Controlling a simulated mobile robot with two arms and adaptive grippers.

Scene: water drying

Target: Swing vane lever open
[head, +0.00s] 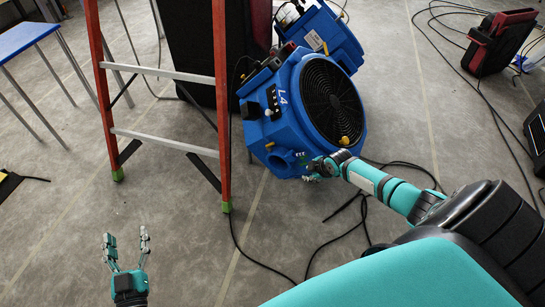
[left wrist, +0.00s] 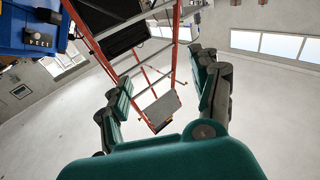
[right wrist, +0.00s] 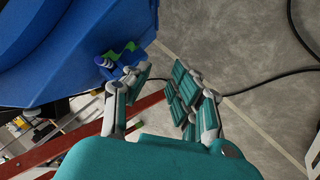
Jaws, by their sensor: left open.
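A blue air mover (head: 285,95) with a round black grille stands on the floor. In the right wrist view, a small green and blue lever-like part (right wrist: 122,52) shows on the blue housing (right wrist: 65,45); I take it for the vane lever. My right gripper (right wrist: 160,72) is open, with its left finger close to this part. I cannot tell whether they touch. In the head view my right gripper (head: 312,167) is at the housing's lower front. My left gripper (head: 126,238) is open and empty, low over the floor, away from the machine.
A red stepladder (head: 222,110) stands left of the air mover. A second blue machine (head: 325,35) is behind it. Black cables (head: 345,230) lie on the floor. A blue table (head: 22,38) is at far left. The floor around my left gripper is clear.

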